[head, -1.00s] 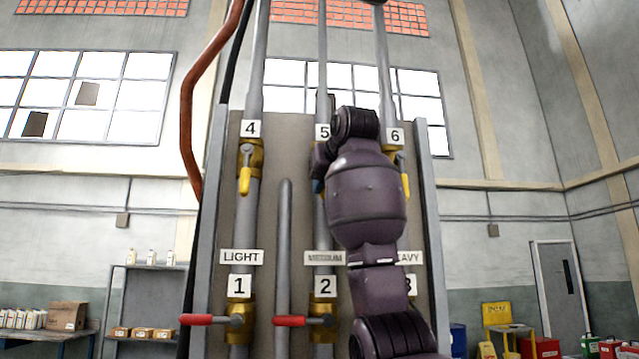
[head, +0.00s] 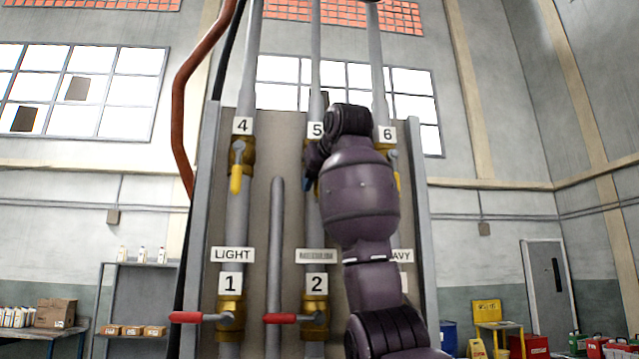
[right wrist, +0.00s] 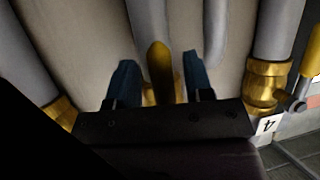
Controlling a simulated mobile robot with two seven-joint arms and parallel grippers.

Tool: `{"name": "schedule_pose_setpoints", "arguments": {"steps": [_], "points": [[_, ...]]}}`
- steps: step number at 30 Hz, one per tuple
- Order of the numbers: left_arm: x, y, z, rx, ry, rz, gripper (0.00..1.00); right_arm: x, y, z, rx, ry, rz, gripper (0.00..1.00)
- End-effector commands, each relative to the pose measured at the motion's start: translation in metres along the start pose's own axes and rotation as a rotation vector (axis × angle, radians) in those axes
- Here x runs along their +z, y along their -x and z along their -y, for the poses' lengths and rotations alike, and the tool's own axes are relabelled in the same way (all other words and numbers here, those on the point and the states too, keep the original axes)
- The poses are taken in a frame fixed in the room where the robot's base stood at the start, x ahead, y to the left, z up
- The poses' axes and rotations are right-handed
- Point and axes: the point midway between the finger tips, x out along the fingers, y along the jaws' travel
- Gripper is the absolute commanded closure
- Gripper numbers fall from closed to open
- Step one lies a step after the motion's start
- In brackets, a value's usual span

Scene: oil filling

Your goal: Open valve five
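Valve five sits under the "5" label (head: 316,131) on the middle pipe, mostly hidden behind my right arm in the head view. My right gripper (head: 309,181) is at this valve, with only a bit of blue finger showing. In the right wrist view, a yellow handle (right wrist: 158,62) stands between the two blue fingers of my right gripper (right wrist: 158,78). The fingers are apart, one on each side of the handle, with visible gaps. Whether the handle has turned is unclear. My left gripper is out of view.
Valve four (head: 238,160) at left and valve six (head: 394,165) at right have yellow handles hanging down. Below, valve one (head: 229,318) and valve two (head: 315,318) have red handles pointing left. The vertical pipes stand close together.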

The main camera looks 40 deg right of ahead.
Motion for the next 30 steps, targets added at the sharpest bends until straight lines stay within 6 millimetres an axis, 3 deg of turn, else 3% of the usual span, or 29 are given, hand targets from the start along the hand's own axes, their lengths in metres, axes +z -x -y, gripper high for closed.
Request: {"name": "schedule_pose_setpoints", "arguments": {"steps": [7, 12, 30], "points": [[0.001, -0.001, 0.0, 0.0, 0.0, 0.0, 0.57, 0.0, 0.005, 0.0, -0.001, -0.001, -0.001, 0.53], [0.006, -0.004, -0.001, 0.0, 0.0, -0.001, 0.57, 0.001, 0.027, 0.0, -0.001, -0.001, -0.005, 0.53], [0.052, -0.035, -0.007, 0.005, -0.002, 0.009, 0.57, 0.003, 0.076, 0.0, 0.002, 0.001, -0.001, 0.53]]}}
